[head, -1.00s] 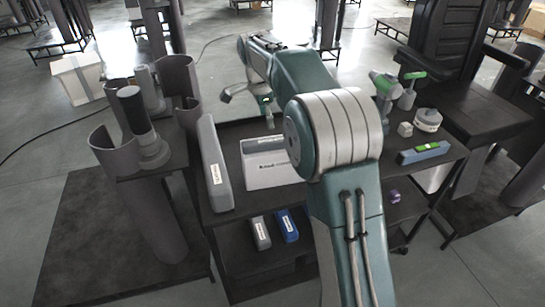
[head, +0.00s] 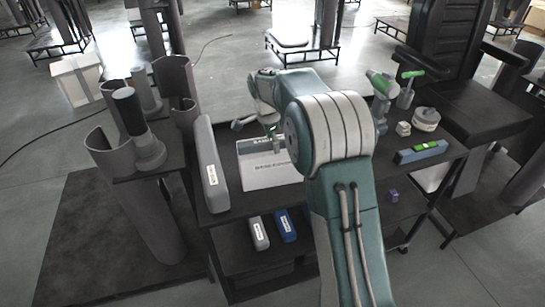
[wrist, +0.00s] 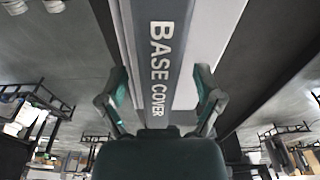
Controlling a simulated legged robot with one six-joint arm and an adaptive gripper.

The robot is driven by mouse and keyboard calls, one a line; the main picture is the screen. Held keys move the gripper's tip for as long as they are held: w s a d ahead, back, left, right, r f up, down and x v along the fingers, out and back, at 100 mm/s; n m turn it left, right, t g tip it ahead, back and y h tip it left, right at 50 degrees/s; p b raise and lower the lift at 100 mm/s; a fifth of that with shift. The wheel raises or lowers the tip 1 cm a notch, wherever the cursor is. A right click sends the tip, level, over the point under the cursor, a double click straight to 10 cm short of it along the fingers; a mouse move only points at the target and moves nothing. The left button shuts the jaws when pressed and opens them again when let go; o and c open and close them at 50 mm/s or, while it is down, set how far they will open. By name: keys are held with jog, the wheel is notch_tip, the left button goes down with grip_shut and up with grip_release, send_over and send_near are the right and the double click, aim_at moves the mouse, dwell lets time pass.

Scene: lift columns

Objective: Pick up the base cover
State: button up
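The base cover (head: 268,162) is a pale box-like piece with a dark lettered strip along its top, on the black table in the head view. In the wrist view the base cover (wrist: 160,60) fills the middle, and its strip reads "BASE COVER". My gripper (wrist: 162,78) has its two fingers apart, one on each side of the strip. I see no clear grip on it. In the head view my gripper (head: 271,132) is low over the cover's far edge, and my forearm hides the cover's right end.
A long grey labelled piece (head: 211,165) stands just left of the cover. A grey box (head: 258,233) and a blue box (head: 286,226) lie on the lower shelf. A green-handled tool (head: 382,95), a round item (head: 426,119) and a level (head: 421,152) lie to the right.

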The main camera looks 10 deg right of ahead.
jog(key=shift+a, duration=0.1)
grip_shut()
jog(key=shift+a, duration=0.15)
jog(key=shift+r, duration=0.1)
